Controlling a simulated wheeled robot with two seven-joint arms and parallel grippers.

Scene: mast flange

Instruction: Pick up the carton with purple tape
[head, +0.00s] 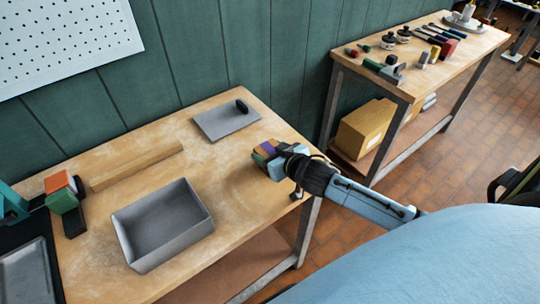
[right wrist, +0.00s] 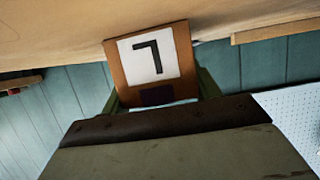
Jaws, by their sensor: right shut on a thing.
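The carton with purple tape (head: 267,148) is a small orange-brown box at the right end of the near workbench. My right gripper (head: 268,158) is shut on it, with green fingers at its sides. In the right wrist view the carton (right wrist: 182,45) shows a white label with a black mark and a dark purple patch (right wrist: 157,96) below it. The gripper body hides its lower part there. I cannot tell whether the carton touches the bench top. My left gripper is not in view.
On the near bench (head: 245,190) are an open grey bin (head: 135,250), a wooden bar (head: 135,166), a grey plate (head: 220,122) with a black item, and an orange-and-green block (head: 62,192) at left. A second bench (head: 440,75) with tools stands behind right.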

